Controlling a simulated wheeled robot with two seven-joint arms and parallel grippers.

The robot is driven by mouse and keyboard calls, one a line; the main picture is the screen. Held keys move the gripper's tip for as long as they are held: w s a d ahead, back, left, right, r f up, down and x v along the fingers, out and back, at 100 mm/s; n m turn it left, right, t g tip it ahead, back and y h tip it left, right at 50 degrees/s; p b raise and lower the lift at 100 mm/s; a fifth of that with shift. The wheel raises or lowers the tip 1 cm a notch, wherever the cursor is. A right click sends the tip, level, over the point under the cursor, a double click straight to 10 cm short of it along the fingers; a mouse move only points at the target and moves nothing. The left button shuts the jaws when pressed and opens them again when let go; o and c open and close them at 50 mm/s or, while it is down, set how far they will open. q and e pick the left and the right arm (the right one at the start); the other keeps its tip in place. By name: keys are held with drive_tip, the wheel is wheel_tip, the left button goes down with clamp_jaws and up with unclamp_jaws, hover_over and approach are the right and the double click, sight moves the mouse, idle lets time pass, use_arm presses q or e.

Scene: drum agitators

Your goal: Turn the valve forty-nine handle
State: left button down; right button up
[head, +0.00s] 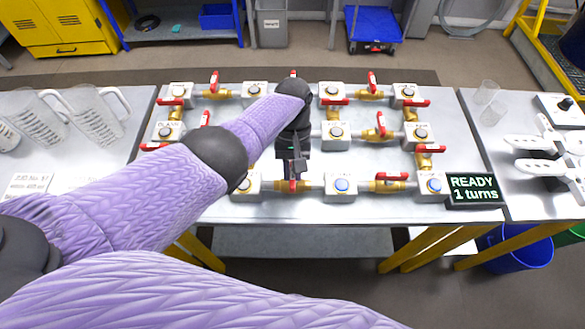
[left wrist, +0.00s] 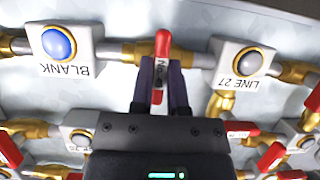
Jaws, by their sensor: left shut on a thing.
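My left gripper (head: 293,178) is at the front row of the pipe board, pointing down. It is shut on a red valve handle (head: 292,186), which shows better in the left wrist view (left wrist: 162,48) between the two dark fingers (left wrist: 161,92). The handle carries a small label that I cannot read surely. This valve sits on the pipe between a box marked BLANK (left wrist: 62,45) and a box marked LINE 27 (left wrist: 243,62). A black display (head: 474,190) reads "READY 1 turns". My right gripper is not in view.
Several other red-handled valves (head: 376,133) and boxes with round buttons (head: 341,187) stand close around on the board. Clear jugs (head: 92,115) stand on the left table. White parts (head: 545,150) and clear cups (head: 490,100) are on the right table.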

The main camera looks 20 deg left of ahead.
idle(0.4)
use_arm(q)
drive_tip(key=c, duration=0.6)
unclamp_jaws()
drive_tip(key=p+v, duration=0.1)
drive_tip(key=v, duration=0.9)
